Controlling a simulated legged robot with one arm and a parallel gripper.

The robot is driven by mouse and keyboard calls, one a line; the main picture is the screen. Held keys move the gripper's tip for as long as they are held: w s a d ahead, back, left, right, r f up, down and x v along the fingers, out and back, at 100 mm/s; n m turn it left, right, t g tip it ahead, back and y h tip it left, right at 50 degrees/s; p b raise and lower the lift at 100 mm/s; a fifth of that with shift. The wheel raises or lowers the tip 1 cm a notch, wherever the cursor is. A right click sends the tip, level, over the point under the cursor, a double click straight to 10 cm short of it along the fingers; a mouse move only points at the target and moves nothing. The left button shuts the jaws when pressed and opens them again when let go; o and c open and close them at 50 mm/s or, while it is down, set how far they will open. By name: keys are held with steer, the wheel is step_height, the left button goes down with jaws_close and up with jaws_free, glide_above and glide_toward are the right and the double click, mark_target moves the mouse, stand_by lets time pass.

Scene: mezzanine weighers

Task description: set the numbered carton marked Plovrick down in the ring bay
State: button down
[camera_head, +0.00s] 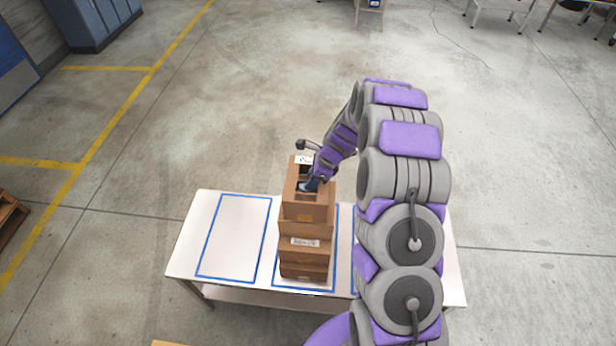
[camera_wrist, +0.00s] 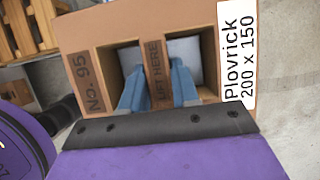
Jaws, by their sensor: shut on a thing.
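The Plovrick carton (camera_wrist: 105,28) fills the wrist view, with a white "Plovrick 200 x 150" label, "No. 95" and a "LIFT HERE" strip between two openings. My gripper (camera_wrist: 158,92) has its blue fingers in the openings, shut on that strip. In the head view the carton (camera_head: 307,212) is at the top of a stack of brown cartons (camera_head: 304,256); I cannot tell whether it rests there or hangs just above. My gripper (camera_head: 308,186) reaches into its top. No ring mark is visible, so I cannot tell which bay is the ring bay.
The white table (camera_head: 187,250) has blue-outlined bays. The left bay (camera_head: 235,238) is empty, the stack stands in the middle bay (camera_head: 332,283), and my arm hides most of the right bay (camera_head: 354,284). A wooden pallet (camera_head: 10,212) lies at far left. Open floor surrounds the table.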

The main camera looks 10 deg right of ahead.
steer(key=shift+d+f, duration=0.4)
steer(key=shift+d, duration=0.15)
steer(key=shift+a, duration=0.95)
steer(key=shift+d+f, duration=0.2)
steer(key=shift+d, duration=0.4)
steer(key=c, duration=1.1)
jaws_free()
steer(key=shift+d, duration=0.2)
steer(key=o, duration=0.3)
steer(key=shift+a, duration=0.65)
steer(key=v, duration=1.7)
steer(key=s+a+r+n+g+h+b, duration=0.1)
steer(key=s+a+n+b, duration=0.3)
steer(key=s, duration=0.5)
steer(key=s+a+r+n+g+h+b, duration=0.1)
steer(key=s+a+n+b, duration=0.2)
steer(key=s+n, duration=0.4)
steer(key=s+f+n+b, duration=0.1)
steer(key=s+n+b, duration=0.1)
steer(key=s, duration=0.6)
steer(key=s+f+n+h+b, duration=0.1)
steer(key=s+f+n+b, duration=0.1)
steer(key=s+n, duration=0.2)
steer(key=s+d+f+n+g+h+b, duration=0.1)
steer(key=s+f+n+b, duration=0.1)
steer(key=s, duration=0.9)
steer(key=shift+s+n+b, duration=0.3)
steer(key=shift+n+b, duration=0.15)
steer(key=shift+n, duration=0.65)
